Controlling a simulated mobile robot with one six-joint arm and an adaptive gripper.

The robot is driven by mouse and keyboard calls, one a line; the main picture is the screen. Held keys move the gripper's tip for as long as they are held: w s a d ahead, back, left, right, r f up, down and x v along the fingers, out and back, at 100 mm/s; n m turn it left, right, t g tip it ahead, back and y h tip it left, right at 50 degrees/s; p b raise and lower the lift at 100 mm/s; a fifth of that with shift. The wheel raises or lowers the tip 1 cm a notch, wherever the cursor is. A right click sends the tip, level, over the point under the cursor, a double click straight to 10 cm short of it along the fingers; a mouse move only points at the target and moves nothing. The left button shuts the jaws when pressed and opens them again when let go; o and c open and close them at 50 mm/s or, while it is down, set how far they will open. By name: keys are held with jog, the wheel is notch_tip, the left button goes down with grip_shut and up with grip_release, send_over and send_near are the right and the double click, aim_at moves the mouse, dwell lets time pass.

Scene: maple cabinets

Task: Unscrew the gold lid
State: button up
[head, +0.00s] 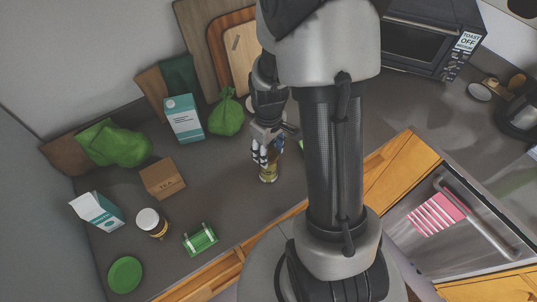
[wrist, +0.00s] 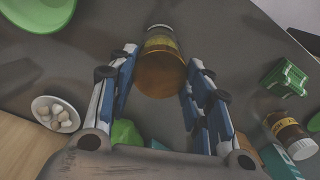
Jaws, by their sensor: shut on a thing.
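The jar with the gold lid stands on the grey counter. In the head view its glass body (head: 269,176) shows just below my gripper (head: 267,158), which hides its top. In the wrist view the round gold lid (wrist: 158,74) faces the camera, with the glass jar body (wrist: 162,33) beyond it. My gripper (wrist: 163,60) has its blue-and-white fingers on either side of the lid, shut on it. Whether the lid has turned on the jar cannot be told.
A white-lidded jar (head: 152,223), a green rack (head: 201,239), a tea box (head: 162,179) and a green bag (head: 227,117) stand to the left. A bowl of eggs (wrist: 56,114) shows in the wrist view. The counter immediately left of the jar is clear.

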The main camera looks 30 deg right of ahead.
jog(key=shift+f+n, duration=0.1)
jog(key=shift+n, duration=0.2)
jog(key=n, duration=0.5)
jog(key=shift+n, duration=0.3)
jog(key=shift+r, duration=0.2)
jog(key=shift+r+p, duration=1.55)
jog(key=shift+r, duration=0.55)
jog(key=shift+f, duration=0.1)
